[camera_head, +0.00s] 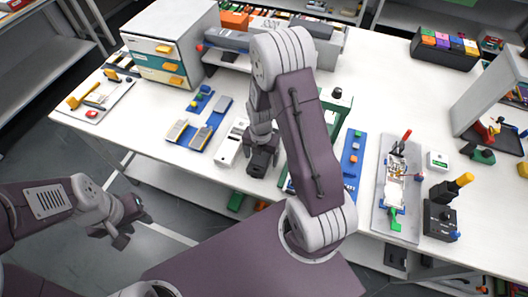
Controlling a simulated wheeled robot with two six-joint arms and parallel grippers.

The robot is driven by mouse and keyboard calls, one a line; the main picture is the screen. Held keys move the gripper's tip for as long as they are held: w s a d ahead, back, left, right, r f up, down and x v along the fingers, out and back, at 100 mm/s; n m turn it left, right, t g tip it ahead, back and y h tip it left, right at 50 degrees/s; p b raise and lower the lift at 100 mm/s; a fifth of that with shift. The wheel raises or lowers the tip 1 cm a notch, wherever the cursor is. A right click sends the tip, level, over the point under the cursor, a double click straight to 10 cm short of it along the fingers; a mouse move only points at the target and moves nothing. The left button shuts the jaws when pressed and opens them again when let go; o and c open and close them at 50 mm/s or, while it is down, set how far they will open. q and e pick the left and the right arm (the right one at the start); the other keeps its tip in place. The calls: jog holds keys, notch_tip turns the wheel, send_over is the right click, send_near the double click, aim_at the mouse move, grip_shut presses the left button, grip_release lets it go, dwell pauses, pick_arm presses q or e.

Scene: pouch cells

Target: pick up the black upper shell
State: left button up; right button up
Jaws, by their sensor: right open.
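My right gripper (262,143) hangs down over the front middle of the table, open. A black block-like piece (259,164), which looks like the black upper shell, lies directly below it. The fingers overlap its far end in this view. I cannot tell whether they touch it. The piece is beside a narrow white plate (229,152) on its left. My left gripper (126,235) is off the table's front edge at the lower left, above the floor. It seems empty, but its fingers are too small and dark to read.
Blue trays with cells (197,132) lie left of the white plate. A drawer cabinet (165,62) stands at the back left. A green frame (338,105) and blue strip (352,160) are right of my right arm. A grey tray (381,205) and black box (440,219) stand further right.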

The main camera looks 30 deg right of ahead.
jog(key=shift+w+f, duration=0.15)
jog(key=c, duration=1.5)
jog(key=shift+r, duration=0.5)
jog(key=r, duration=0.2)
jog(key=shift+s+a+r, duration=0.3)
jog(key=shift+a, duration=0.05)
jog(key=s+a+b, duration=0.1)
jog(key=s+a, duration=0.2)
jog(key=a, duration=0.1)
jog(key=s+a+b, duration=0.2)
jog(key=s+a, duration=0.2)
jog(key=s+a+b, duration=0.2)
jog(key=s+a, duration=0.2)
jog(key=a, duration=0.1)
jog(key=shift+s, duration=0.15)
